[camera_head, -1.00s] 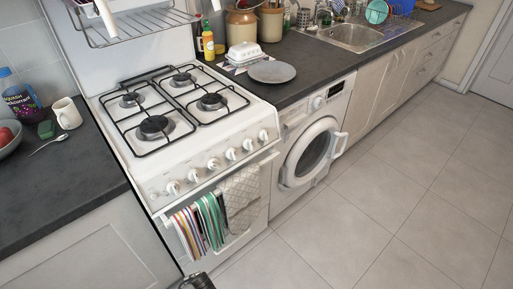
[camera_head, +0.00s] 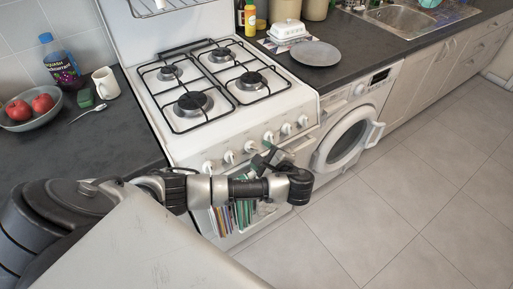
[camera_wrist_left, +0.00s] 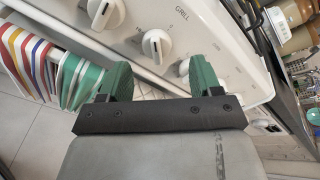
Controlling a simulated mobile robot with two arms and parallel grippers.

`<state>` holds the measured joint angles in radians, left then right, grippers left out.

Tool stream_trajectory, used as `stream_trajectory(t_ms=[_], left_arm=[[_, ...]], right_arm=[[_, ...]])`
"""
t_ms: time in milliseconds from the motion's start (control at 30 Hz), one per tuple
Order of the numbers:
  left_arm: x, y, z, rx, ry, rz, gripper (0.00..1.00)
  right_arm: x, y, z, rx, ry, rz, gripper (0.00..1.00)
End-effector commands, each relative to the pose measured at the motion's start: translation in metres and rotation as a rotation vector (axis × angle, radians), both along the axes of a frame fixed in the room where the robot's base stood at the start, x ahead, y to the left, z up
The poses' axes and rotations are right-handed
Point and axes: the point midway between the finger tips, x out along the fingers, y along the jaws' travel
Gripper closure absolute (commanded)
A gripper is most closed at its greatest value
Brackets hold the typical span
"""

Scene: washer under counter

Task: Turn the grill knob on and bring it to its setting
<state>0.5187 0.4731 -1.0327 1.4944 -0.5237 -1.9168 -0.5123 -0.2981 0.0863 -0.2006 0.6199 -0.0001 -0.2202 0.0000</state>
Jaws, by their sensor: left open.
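The white grill knob (camera_wrist_left: 157,45) is on the cooker's front panel, close to the "GRILL" lettering in the left wrist view. Its pointer line is visible. My left gripper (camera_wrist_left: 157,77) is open, with green fingertips on either side and nothing between them. The knob appears just beyond the gap between the fingertips, apart from them. In the head view my left gripper (camera_head: 267,152) is in front of the knob row and covers part of the panel, so I cannot tell there which knob it faces. My right gripper is not in view.
Neighbouring knobs (camera_wrist_left: 105,12) sit close on both sides, one partly behind a fingertip. Striped towels (camera_wrist_left: 40,60) hang below the panel. The hob (camera_head: 212,85) is empty. A washing machine (camera_head: 346,138) stands to the right, and the floor (camera_head: 400,210) in front is clear.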

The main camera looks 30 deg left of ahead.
Motion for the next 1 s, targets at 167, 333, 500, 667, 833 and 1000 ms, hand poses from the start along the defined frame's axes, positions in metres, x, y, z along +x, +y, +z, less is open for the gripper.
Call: stream_trajectory(t_ms=[167, 333, 500, 667, 833, 1000], left_arm=[[0.012, 0.028, -0.008, 0.002, 0.001, 0.002, 0.36], [0.018, 0.041, -0.012, 0.000, -0.001, 0.000, 0.36], [0.020, 0.045, -0.014, -0.002, 0.000, 0.000, 0.36], [0.019, 0.044, -0.014, -0.002, 0.000, 0.000, 0.36], [0.019, 0.044, -0.014, -0.002, 0.000, 0.000, 0.60], [0.020, 0.044, -0.013, -0.001, -0.002, 0.000, 0.81]], right_arm=[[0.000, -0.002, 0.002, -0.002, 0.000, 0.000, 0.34], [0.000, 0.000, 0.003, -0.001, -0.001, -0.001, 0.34], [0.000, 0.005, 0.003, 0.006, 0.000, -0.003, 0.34], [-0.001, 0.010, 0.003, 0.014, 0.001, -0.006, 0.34], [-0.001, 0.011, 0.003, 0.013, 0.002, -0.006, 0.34], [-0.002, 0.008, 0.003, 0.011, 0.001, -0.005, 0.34]])
